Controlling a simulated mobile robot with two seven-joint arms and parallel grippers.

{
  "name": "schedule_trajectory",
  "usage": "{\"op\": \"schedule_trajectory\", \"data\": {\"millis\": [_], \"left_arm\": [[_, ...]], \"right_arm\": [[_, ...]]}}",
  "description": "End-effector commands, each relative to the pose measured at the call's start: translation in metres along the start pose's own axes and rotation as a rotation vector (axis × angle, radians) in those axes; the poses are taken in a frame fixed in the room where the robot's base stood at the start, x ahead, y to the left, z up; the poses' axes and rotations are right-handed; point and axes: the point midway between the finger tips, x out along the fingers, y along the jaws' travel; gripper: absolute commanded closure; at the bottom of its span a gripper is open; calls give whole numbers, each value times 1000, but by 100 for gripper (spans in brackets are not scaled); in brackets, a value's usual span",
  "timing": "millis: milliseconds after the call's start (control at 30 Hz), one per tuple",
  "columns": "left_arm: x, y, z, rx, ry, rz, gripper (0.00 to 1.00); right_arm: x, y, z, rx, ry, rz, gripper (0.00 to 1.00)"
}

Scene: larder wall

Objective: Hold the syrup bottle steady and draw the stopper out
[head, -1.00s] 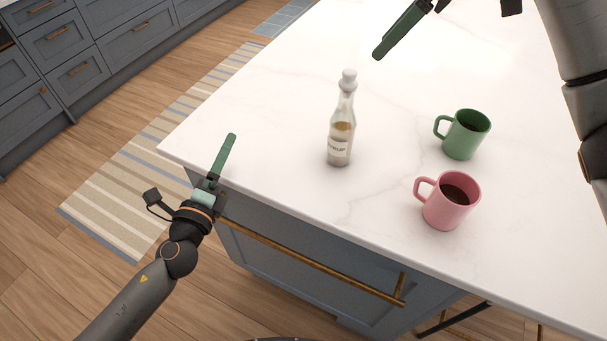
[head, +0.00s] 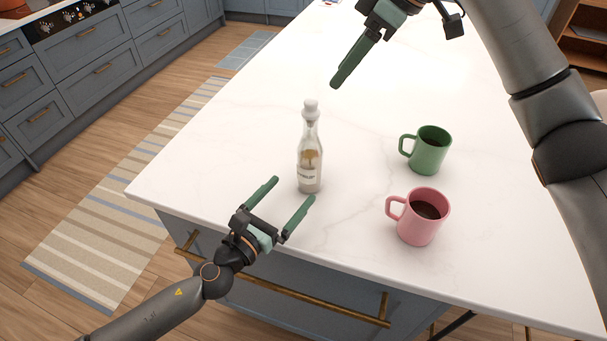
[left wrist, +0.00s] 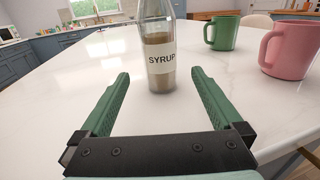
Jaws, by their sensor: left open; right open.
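The syrup bottle (head: 310,160) stands upright on the white worktop, clear glass with amber liquid low inside. Its pale stopper (head: 310,108) sits in the neck. In the left wrist view the bottle (left wrist: 158,62) stands just beyond the fingertips, its SYRUP label facing me; its top is out of frame. My left gripper (head: 293,188) is open and empty at the near edge, its fingers pointing at the lower bottle without enclosing it. My right gripper (head: 338,84) is open above the worktop, behind and to the right of the stopper, apart from it; only one finger shows clearly.
A green mug (head: 430,150) and a pink mug (head: 420,222), both with dark liquid, stand right of the bottle. The worktop (head: 215,150) is clear left of and behind the bottle. A brass rail (head: 290,293) runs along the cabinet front below the edge.

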Motion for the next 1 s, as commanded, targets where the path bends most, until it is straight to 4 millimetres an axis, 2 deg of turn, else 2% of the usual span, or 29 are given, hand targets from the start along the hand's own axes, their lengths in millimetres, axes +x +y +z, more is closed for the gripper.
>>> {"op": "schedule_trajectory", "data": {"millis": [33, 200, 400, 600, 900, 1000], "left_arm": [[12, 0, 2, 1, -4, 0, 0], [45, 0, 2, -2, -3, 0, 0], [74, 0, 1, -2, -2, 1, 0], [87, 0, 0, -3, -1, 1, 0], [88, 0, 0, -3, -1, 1, 0], [88, 0, 0, -3, -1, 1, 10]], "right_arm": [[0, 0, 0, 0, 0, 0, 50], [0, 0, 0, 0, 0, 0, 50], [0, 0, 0, 0, 0, 0, 50], [0, 0, 0, 0, 0, 0, 50], [0, 0, 0, 0, 0, 0, 50], [0, 0, 0, 0, 0, 0, 50]]}}
